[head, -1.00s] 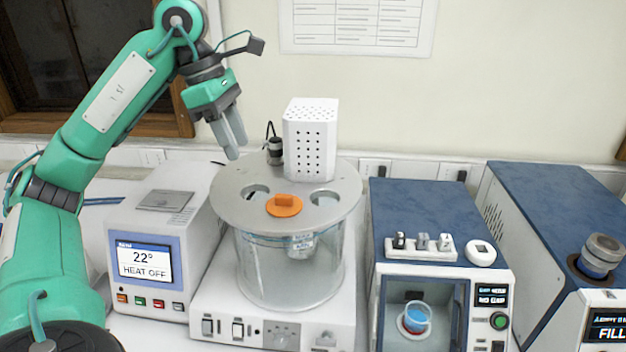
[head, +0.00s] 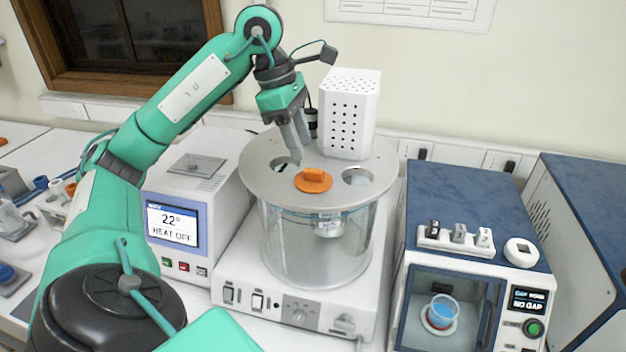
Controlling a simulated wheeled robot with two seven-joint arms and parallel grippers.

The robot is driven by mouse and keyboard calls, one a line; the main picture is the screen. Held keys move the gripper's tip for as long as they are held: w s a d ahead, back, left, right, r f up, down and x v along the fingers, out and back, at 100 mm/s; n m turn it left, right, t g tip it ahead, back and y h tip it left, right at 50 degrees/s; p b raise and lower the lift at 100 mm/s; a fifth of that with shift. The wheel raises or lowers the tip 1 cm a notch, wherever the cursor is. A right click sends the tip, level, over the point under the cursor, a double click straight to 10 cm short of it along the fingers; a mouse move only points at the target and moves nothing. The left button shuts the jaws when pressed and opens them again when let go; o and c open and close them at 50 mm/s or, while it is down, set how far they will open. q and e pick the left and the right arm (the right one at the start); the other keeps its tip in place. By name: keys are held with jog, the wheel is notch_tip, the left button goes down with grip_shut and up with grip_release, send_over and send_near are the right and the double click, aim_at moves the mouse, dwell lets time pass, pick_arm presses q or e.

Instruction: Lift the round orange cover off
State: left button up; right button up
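The round orange cover (head: 313,181) lies flat on the grey metal lid (head: 262,192) of the glass bath, with its raised tab upward. An open round hole is to the right of it. My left gripper (head: 297,158) points down just behind and left of the cover, above the lid, and appears apart from it. Its fingers look close together, one partly behind the other, so the gap between them is hard to judge. The finger tips hide part of the left hole. My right gripper is not in view.
A white perforated box (head: 349,112) stands on the lid behind the cover. A heater unit (head: 173,224) reading 22° and HEAT OFF stands left. A blue-topped machine (head: 465,205) stands right, with a cup (head: 442,311) inside. Small vessels stand at the far left.

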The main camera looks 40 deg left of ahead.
aim_at(313, 170)
pick_arm(q)
jog(key=shift+d+f, duration=0.15)
jog(key=shift+f, duration=0.2)
jog(key=shift+w+d+f+p, duration=0.2)
jog(key=shift+f+p, duration=0.15)
jog(key=shift+f, duration=0.05)
jog(key=shift+w+d+f+p, duration=0.15)
jog(key=shift+f+p, duration=0.15)
jog(key=shift+f, duration=0.1)
jog(key=shift+p+x, duration=0.35)
jog(key=shift+x, duration=1.4)
jog(key=shift+d, duration=0.1)
jog(key=shift+s, duration=0.1)
jog(key=shift+c, duration=0.2)
grip_shut()
